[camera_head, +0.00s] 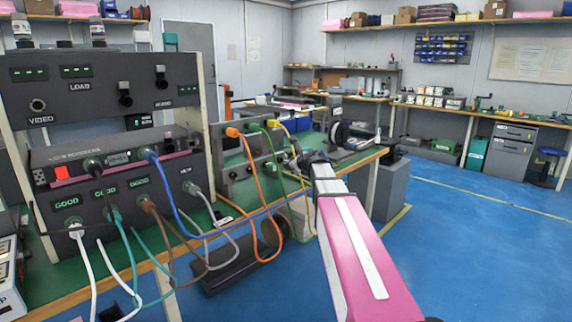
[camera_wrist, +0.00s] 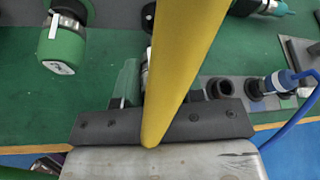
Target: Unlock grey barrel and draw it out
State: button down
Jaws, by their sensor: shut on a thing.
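A grey barrel plug (camera_head: 190,187) with a grey cable sits in the lower right of the left stack's front panel in the head view. My gripper (camera_head: 298,158) is well to the right of it, at the end of the smaller unit with orange, green and yellow plugs. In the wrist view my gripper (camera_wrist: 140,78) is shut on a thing. A thick yellow cable (camera_wrist: 183,60) crosses in front and hides most of it, so I cannot tell what it is.
A green barrel (camera_wrist: 63,45) lies at upper left in the wrist view, and a blue plug (camera_wrist: 280,80) is at right. Orange (camera_head: 258,195) and blue (camera_head: 185,205) cables hang across the bench front in the head view. Blue floor (camera_head: 460,240) at right is clear.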

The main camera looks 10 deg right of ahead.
dwell(0.3)
jog(key=shift+s+d, duration=0.75)
jog(key=shift+s, duration=0.3)
jog(key=shift+s+d, duration=0.75)
jog(key=shift+s, duration=0.25)
jog(key=s+d, duration=0.8)
jog(key=s, duration=0.3)
jog(key=shift+s, duration=0.15)
jog(key=shift+d, duration=0.1)
jog(key=w+a+r+m+t+h, duration=0.1)
jog(key=w+a+r+m+h, duration=0.4)
jog(key=w+a+r, duration=0.5)
notch_tip(320, 180, up, 4)
jog(key=a+h, duration=0.1)
jog(key=a, duration=0.1)
jog(key=shift+w+a+t, duration=0.3)
